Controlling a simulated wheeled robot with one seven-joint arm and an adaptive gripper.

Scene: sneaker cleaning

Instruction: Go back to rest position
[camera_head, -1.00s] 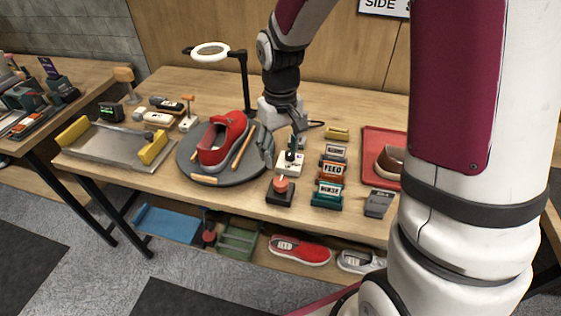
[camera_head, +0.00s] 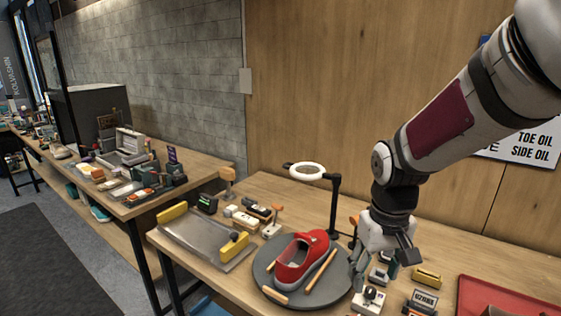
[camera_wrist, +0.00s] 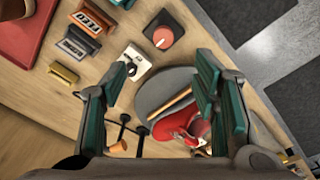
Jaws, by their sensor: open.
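My gripper (camera_head: 378,266) points down above the table just right of the round turntable. In the wrist view my gripper (camera_wrist: 163,74) has its teal finger pads wide apart with nothing held between them. The red sneaker (camera_head: 297,262) lies on the grey turntable (camera_head: 262,267) with wooden sticks beside it. In the wrist view the sneaker (camera_wrist: 172,127) is partly hidden by my right finger. A white device (camera_head: 369,301) stands below my gripper.
A ring lamp (camera_head: 307,171) stands behind the turntable, close to my arm. A metal tray (camera_head: 196,241) with yellow ends lies at left. Label blocks (camera_head: 424,299) and a red tray (camera_head: 480,291) are at right. A second table (camera_head: 190,168) stands far left.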

